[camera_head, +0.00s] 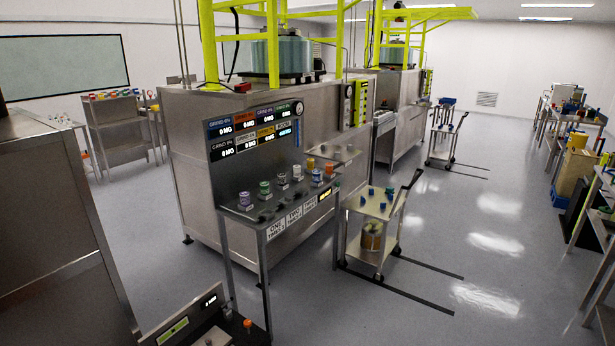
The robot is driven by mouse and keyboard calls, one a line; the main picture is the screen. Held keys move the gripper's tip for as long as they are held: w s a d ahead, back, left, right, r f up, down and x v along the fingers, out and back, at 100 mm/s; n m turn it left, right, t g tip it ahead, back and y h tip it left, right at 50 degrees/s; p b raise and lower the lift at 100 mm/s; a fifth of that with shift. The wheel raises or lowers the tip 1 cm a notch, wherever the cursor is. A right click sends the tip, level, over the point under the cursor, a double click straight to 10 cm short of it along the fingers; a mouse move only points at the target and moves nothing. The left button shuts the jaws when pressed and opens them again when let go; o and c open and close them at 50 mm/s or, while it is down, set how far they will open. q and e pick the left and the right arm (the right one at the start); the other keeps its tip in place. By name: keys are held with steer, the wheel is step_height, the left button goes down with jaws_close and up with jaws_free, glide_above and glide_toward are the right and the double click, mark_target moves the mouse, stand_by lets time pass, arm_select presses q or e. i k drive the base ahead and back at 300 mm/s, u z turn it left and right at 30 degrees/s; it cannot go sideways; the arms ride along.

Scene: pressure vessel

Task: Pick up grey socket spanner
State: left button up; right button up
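I cannot make out a grey socket spanner in the head view. Small items on the benches are too small to tell apart. A metal bench (262,221) in the middle holds several small coloured pots, including a purple one (245,200), a green one (264,189) and a grey-white one (282,181). Neither of my grippers is in view.
A steel vessel cabinet (190,130) stands behind the bench. A trolley (368,246) with small blue items is right of it. A dark cabinet (50,215) fills the left side. Benches with tools (606,189) line the right. Grey floor (480,210) between is open.

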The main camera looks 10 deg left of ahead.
mark_target(227, 311)
steer(key=u, duration=0.95)
steer(key=i, duration=1.65)
steer(key=u, duration=0.9)
